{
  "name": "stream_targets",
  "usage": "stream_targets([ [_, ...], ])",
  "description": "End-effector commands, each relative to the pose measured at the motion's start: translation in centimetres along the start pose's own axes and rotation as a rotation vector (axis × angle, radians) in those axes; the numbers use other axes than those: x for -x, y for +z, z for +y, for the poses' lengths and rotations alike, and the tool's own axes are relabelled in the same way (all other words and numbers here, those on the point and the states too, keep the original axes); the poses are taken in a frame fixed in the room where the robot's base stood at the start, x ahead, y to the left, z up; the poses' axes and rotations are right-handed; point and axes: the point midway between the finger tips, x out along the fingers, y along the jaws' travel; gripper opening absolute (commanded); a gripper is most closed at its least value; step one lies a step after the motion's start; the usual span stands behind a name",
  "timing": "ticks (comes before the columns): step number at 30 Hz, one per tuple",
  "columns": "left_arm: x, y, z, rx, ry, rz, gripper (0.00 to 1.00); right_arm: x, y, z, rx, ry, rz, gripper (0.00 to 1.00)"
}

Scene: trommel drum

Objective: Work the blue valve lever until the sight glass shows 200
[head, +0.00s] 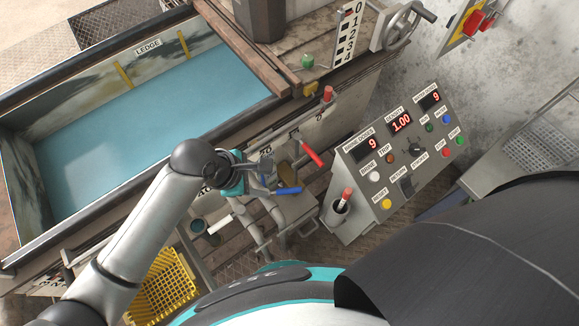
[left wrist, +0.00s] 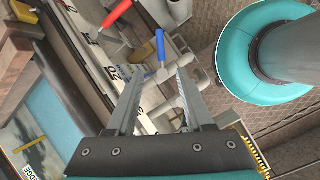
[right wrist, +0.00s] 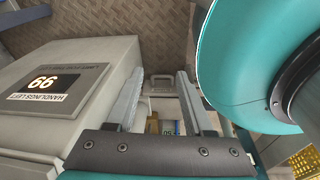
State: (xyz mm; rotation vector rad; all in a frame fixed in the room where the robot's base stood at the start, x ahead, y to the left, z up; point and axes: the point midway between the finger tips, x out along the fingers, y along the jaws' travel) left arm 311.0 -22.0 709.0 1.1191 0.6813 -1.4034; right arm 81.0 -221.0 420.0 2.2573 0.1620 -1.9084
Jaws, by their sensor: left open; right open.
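The blue valve lever (head: 287,190) sticks out to the right near the tank's front side, below a red lever. It also shows in the left wrist view (left wrist: 161,48), beyond and between my fingertips. My left gripper (head: 264,170) is open and empty, close to the lever; I cannot tell if it touches. The left wrist view shows its two fingers (left wrist: 160,78) apart with nothing between them. My right gripper (right wrist: 158,78) is open and empty, and does not show in the head view. I cannot pick out a sight glass reading of 200.
A red lever (head: 312,157) is just above the blue one. A control box (head: 352,171) with lit displays stands to the right. The tank (head: 53,233) of blue liquid is at left, and a yellow basket (head: 160,290) is below. A grey display box (right wrist: 100,65) is near my right gripper.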

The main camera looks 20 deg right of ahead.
Motion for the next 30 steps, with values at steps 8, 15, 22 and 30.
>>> stream_targets([
  [8,-3.0,-0.2,-0.1,0.01,-0.006,0.003,0.52,-1.9,-0.7,1.2,-0.003,0.017,0.017,0.52],
  [15,-6.0,-0.1,-0.1,0.01,-0.004,0.002,0.52,-2.7,-3.3,0.9,-0.006,0.016,0.035,0.52],
  [22,-7.6,-0.1,-0.1,0.008,-0.003,0.002,0.52,-2.5,-5.4,0.1,-0.008,0.005,0.039,0.52],
  [30,-9.5,-0.1,-0.1,0.009,-0.003,0.001,0.52,-1.8,-7.6,-0.9,-0.011,-0.006,0.041,0.52],
])
